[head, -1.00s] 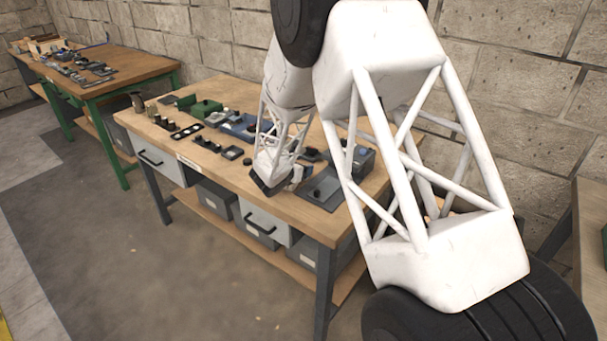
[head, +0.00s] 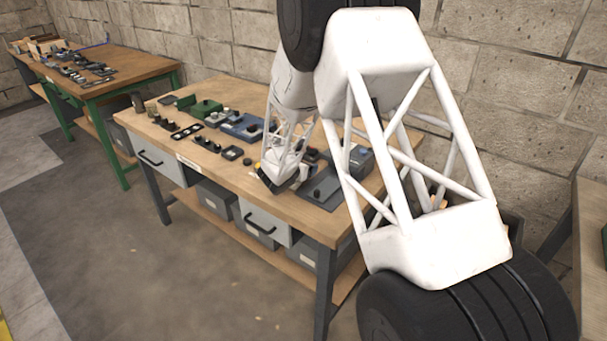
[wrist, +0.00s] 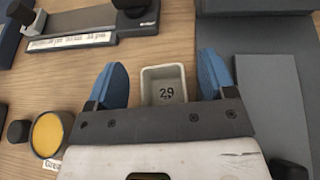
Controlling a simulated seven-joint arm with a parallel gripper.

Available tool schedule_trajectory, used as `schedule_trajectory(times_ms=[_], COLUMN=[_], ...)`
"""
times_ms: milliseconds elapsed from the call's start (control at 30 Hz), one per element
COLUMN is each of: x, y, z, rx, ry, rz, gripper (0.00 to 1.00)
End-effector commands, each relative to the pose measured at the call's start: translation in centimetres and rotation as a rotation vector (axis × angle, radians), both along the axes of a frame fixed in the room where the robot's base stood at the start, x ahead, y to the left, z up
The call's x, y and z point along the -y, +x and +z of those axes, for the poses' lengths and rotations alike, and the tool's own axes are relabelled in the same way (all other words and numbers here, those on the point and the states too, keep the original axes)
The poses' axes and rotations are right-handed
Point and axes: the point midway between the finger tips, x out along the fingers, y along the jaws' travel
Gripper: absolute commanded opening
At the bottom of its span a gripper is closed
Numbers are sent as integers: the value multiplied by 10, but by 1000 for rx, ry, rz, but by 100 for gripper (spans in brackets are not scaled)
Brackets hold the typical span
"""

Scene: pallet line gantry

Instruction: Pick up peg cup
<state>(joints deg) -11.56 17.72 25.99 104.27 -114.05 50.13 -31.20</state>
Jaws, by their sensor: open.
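A small pale rectangular cup marked "29" (wrist: 164,85), which looks like the peg cup, stands on the wooden bench in the wrist view. My gripper (wrist: 162,76) is open, with one blue finger on each side of the cup. A gap shows between the cup and each finger. The gripper's dark palm edge covers the cup's near edge. In the head view my gripper (head: 274,181) is low over the bench's front side, and the cup cannot be made out there.
A round container with a yellow top (wrist: 48,134) sits left of my gripper. A grey plate (wrist: 270,100) lies close on the right. A labelled grey holder (wrist: 75,38) is at upper left. Other parts crowd the bench (head: 215,168) to the left.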

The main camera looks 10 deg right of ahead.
Motion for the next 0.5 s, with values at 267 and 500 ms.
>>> schedule_trajectory(times_ms=[267, 500], x=[0, 0], y=[-9, -9], z=[-18, -18], rx=[-28, -27], ry=[-1, -1], rz=[1, 2], gripper=[37, 0])
